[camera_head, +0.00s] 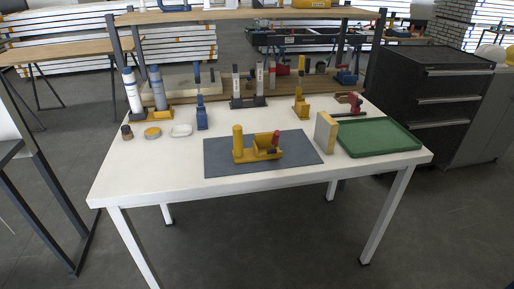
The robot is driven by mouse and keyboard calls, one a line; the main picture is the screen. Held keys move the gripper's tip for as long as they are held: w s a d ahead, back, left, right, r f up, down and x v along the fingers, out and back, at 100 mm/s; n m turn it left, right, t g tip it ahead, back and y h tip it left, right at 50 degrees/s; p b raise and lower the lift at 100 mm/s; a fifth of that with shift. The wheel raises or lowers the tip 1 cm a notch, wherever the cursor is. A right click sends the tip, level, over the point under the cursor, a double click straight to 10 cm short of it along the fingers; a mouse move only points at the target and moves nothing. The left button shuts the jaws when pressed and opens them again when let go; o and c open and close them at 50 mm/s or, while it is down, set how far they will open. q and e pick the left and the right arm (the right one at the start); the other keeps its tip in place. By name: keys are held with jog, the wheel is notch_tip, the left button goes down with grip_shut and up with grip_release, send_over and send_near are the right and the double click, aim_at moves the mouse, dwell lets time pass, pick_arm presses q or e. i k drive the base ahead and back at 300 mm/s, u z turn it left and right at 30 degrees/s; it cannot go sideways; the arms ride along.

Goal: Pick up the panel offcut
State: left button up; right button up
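A pale tan panel piece with a yellowish edge (326,134), which looks like the panel offcut, stands upright on the white table (140,178). It is between the grey mat and the green tray (378,138), close to the tray's left edge; I cannot tell whether they touch. Neither of my grippers is in view.
A yellow holder (245,156) with a yellow cylinder and a red item sits on the grey mat (222,168). Bottles, clamps and small dishes line the table's back and left. A red-handled tool (355,103) lies behind the tray. A black drawer cabinet (432,90) stands right.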

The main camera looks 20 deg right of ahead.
aim_at(326, 127)
jog(key=u, duration=0.15)
jog(key=k, duration=0.35)
jog(key=z, duration=1.7)
jog(key=i, duration=1)
jog(key=u, duration=1.1)
jog(key=i, duration=0.55)
jog(key=u, duration=0.6)
